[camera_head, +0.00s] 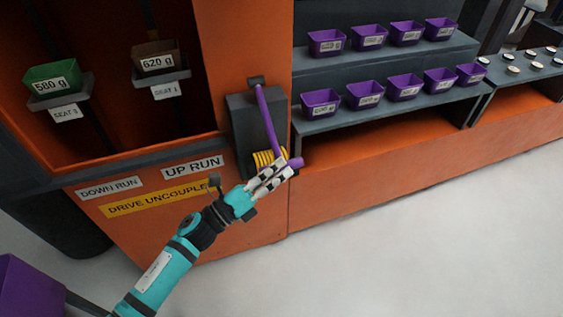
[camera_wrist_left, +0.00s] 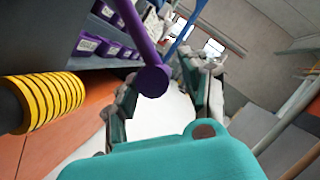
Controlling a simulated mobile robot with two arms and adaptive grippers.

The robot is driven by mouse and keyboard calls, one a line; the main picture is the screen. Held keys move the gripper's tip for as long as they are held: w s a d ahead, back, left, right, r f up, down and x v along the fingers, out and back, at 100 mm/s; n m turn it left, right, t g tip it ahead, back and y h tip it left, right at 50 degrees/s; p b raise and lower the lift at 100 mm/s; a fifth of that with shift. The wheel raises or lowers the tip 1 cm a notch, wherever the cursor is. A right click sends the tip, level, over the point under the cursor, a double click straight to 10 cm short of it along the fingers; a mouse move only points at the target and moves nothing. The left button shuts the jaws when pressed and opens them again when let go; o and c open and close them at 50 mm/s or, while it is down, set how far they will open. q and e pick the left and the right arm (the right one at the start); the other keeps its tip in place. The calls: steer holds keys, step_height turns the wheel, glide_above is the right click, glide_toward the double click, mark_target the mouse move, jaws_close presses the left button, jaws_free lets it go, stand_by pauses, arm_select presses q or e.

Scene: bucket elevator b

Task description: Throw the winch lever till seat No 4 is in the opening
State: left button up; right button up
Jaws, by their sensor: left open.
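The winch lever (camera_head: 267,122) is a purple bar on a dark housing (camera_head: 241,120), slanting down to a short cross handle. Its rounded purple end (camera_wrist_left: 152,81) shows close up in the left wrist view, between the fingers from that viewpoint. My left gripper (camera_head: 281,171) is open at the lever's lower end; I cannot tell whether it touches. Two seats show in the orange frame's opening: one bears a green bucket (camera_head: 54,76) marked 580 g, the other a brown bucket (camera_head: 155,58) marked 620 g. My right gripper is out of view.
A yellow coil (camera_head: 262,158) sits behind the lever's handle and also shows in the left wrist view (camera_wrist_left: 52,100). Labels read UP RUN (camera_head: 193,167), DOWN RUN (camera_head: 110,187) and, partly hidden, DRIVE UNCOUPLE. Purple buckets (camera_head: 364,95) stand on shelves at right. The floor in front is clear.

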arm_select(q)
steer(key=shift+x, duration=0.8)
steer(key=shift+c, duration=0.4)
jaws_close()
